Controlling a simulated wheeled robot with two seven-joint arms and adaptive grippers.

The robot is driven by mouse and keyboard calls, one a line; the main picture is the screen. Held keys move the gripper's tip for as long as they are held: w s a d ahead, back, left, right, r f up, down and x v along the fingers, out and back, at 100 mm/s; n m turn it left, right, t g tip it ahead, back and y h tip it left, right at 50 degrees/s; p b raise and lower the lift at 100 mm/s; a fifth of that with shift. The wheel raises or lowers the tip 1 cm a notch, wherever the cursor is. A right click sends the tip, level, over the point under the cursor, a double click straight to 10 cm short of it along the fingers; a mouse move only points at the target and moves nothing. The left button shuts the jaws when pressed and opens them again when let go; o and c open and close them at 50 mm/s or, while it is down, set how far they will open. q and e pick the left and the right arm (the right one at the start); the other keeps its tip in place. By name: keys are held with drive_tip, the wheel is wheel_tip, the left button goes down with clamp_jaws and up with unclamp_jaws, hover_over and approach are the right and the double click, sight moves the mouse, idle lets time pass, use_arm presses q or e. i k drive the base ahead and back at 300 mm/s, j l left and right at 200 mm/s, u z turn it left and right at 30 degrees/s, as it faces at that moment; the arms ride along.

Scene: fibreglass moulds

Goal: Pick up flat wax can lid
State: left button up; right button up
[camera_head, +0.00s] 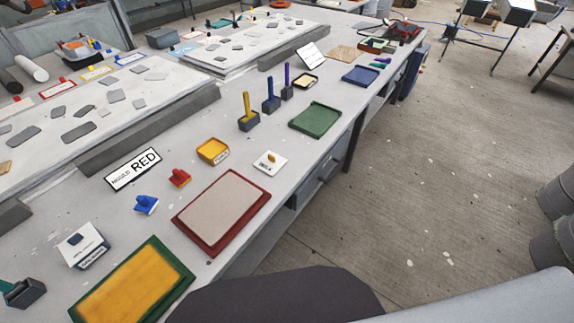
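I cannot tell for sure which item is the flat wax can lid. Neither of my grippers is in view, and nothing is seen holding these items.
The grey bench (110,210) also bears a red-framed mould (221,209), a yellow panel in a green frame (133,283), a "MOULD RED" sign (133,169), red (180,178) and blue (146,204) handled pieces, and a green tray (315,120). Concrete floor lies right.

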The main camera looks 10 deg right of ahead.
sight(270, 163)
drive_tip(key=k+l+z, duration=0.15)
drive_tip(key=z, duration=0.25)
drive_tip(key=l+z, duration=0.35)
drive_tip(key=k, duration=0.05)
